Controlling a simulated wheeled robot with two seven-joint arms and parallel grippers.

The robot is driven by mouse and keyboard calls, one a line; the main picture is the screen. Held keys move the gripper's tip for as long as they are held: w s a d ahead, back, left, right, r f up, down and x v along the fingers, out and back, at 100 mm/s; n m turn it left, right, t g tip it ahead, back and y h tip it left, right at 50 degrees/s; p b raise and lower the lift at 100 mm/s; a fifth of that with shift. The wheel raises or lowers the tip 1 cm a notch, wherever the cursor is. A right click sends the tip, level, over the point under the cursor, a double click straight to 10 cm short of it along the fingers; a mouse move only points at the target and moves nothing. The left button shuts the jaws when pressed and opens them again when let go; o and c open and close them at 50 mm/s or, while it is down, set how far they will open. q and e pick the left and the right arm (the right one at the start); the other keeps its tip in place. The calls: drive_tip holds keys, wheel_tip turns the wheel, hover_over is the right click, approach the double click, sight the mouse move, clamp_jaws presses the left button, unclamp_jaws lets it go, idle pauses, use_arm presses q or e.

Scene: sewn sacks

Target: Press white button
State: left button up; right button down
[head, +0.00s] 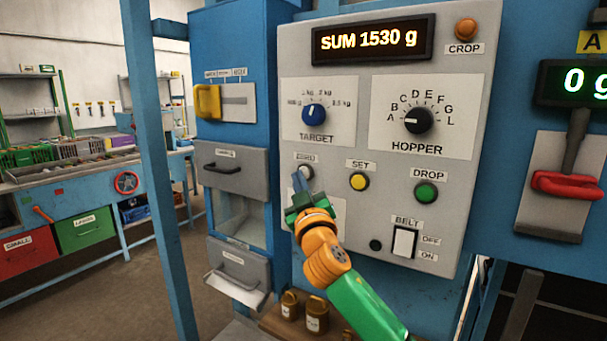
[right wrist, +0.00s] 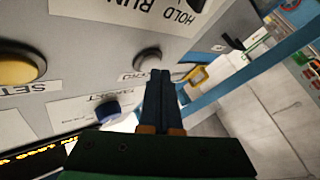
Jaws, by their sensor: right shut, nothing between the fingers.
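The white button (head: 307,171) sits on the grey control panel (head: 288,80), under a small label and left of the yellow SET button. The right wrist view shows it as a pale round button (right wrist: 147,60) in a dark ring. My right gripper (head: 299,181) is shut and empty, its fingertips just below and left of the white button in the head view. In the right wrist view the closed fingertips (right wrist: 160,74) are very close to the button's edge. I cannot tell whether they touch it. My left gripper is not in view.
The yellow SET button (head: 359,181), green DROP button (head: 426,193) and white BELT rocker (head: 404,241) lie to the right. The blue TARGET knob (head: 313,113) and HOPPER knob (head: 418,120) are above. A blue post (head: 155,150) and grey drawers (head: 232,172) stand left.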

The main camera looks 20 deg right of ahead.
drive_tip(key=shift+w+d+r, duration=0.1)
drive_tip(key=shift+w+d, duration=0.15)
drive_tip(key=shift+d, duration=0.1)
idle(0.5)
drive_tip(key=shift+a, duration=0.1)
drive_tip(key=shift+s+a, duration=0.45)
drive_tip(key=shift+a, duration=0.05)
drive_tip(key=shift+a, duration=0.1)
drive_tip(key=shift+s+a+b, duration=0.2)
drive_tip(key=shift+s+a, duration=0.6)
drive_tip(key=shift+a, duration=0.15)
drive_tip(key=shift+s+a+b, duration=0.15)
drive_tip(key=shift+s+a, duration=0.6)
drive_tip(key=shift+a, duration=0.2)
